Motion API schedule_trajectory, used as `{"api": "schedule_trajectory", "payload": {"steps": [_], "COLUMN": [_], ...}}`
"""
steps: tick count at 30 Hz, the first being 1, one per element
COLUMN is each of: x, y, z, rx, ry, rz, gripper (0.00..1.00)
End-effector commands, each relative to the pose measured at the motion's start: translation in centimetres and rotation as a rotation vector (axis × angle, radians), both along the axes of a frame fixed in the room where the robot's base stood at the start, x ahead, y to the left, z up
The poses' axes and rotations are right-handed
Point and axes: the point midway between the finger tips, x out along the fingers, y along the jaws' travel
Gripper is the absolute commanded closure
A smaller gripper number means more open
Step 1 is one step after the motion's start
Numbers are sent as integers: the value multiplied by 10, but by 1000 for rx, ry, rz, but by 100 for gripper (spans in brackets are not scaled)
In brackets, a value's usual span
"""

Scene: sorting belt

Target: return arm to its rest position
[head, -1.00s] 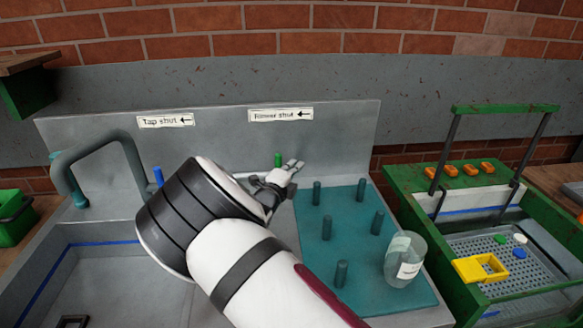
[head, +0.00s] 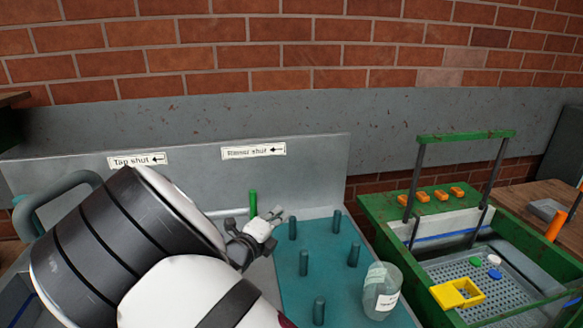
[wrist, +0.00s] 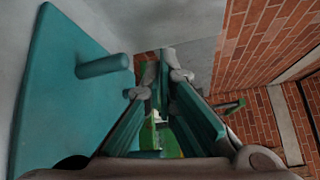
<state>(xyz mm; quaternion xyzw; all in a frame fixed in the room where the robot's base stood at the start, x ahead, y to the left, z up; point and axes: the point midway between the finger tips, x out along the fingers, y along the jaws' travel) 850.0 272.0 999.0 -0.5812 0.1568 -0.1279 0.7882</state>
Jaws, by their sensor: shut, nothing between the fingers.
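My gripper (head: 270,222) is in front of the grey splashback, near the back left corner of the teal peg mat (head: 335,263). Its jaws are shut with nothing held. A green lever (head: 253,203) stands just behind it. In the wrist view my gripper (wrist: 162,70) points along the wall, with the teal mat (wrist: 60,80) and one of its pegs (wrist: 103,65) at left. My arm covers much of the sink area at lower left in the head view.
A glass jar (head: 381,290) with a label stands on the mat's front right. Right of it is a green-framed machine (head: 380,208) with a yellow piece (head: 457,293) and coloured discs on a perforated tray. A grey curved tap (head: 62,190) rises at left. Signs (head: 253,150) mark the splashback.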

Motion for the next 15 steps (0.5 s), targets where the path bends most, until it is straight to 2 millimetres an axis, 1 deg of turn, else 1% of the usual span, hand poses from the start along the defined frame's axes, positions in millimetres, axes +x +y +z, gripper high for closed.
{"api": "schedule_trajectory", "payload": {"steps": [1, 2, 3, 4, 5, 6, 8, 9, 11, 12, 14, 15], "x": [1, 0, -3, -7, -11, -17, -29, -37, -52, -62, -79, -91], "y": [-28, -45, -67, -84, -100, -120, -148, -165, -190, -205, -225, -238], "z": [14, 20, 29, 34, 40, 46, 56, 62, 70, 75, 83, 88], "rx": [106, 175, 272, 345, 416, 509, 646, 735, 864, 947, 1071, 1152], "ry": [-13, -23, -39, -53, -70, -92, -133, -163, -213, -248, -306, -349], "rz": [-82, -135, -209, -265, -321, -395, -505, -579, -688, -760, -867, -939], "gripper": [100, 100, 100, 100, 100, 100, 100, 100, 100, 100, 100, 100]}}
